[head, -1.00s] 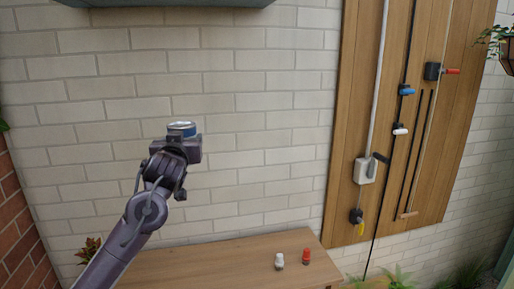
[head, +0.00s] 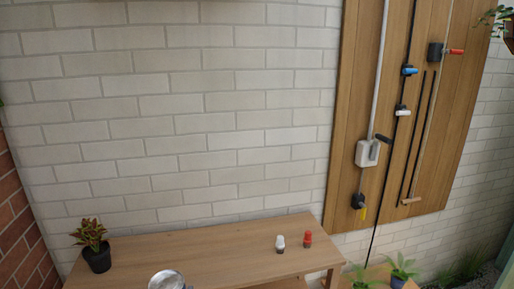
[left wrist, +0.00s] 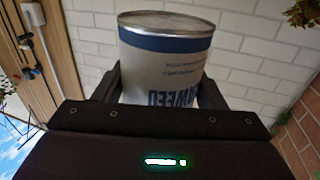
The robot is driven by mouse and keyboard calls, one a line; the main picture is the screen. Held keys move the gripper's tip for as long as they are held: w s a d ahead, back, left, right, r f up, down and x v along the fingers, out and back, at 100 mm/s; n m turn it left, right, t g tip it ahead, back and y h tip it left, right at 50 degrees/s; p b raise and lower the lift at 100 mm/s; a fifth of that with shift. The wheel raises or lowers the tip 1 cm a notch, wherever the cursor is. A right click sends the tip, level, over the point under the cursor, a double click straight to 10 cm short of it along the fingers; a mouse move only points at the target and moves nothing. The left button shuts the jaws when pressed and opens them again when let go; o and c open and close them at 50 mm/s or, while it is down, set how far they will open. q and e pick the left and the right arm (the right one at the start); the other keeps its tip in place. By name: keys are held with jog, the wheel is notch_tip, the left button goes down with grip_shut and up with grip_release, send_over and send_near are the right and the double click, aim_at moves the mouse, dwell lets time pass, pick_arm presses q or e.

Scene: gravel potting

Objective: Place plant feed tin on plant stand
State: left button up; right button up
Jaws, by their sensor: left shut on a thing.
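The plant feed tin (left wrist: 165,62), with a blue band, a metal rim and printed lettering, fills the upper middle of the left wrist view. My left gripper (left wrist: 160,92) is shut on it, one dark finger on each side. In the head view, only the tin's round silvery top (head: 167,280) shows at the bottom edge, in front of the wooden table. My right gripper is not in view. A wooden table (head: 215,255) stands against the wall; I cannot tell whether it is the plant stand.
A red-leaved potted plant (head: 96,250) stands at the table's left end. A white-topped bottle (head: 280,243) and a red-topped bottle (head: 307,239) stand near its right end. The table between is clear. Green potted plants (head: 399,270) are lower right.

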pick_arm(q)
jog(key=shift+s+a+f, duration=0.15)
jog(key=shift+s+f, duration=0.1)
jog(key=shift+s, duration=0.3)
jog(key=shift+s+a+f, duration=0.15)
jog(key=shift+s+f, duration=0.05)
jog(key=shift+s, duration=0.35)
jog(key=s+f, duration=0.3)
jog(key=s, duration=0.5)
jog(key=shift+s, duration=0.25)
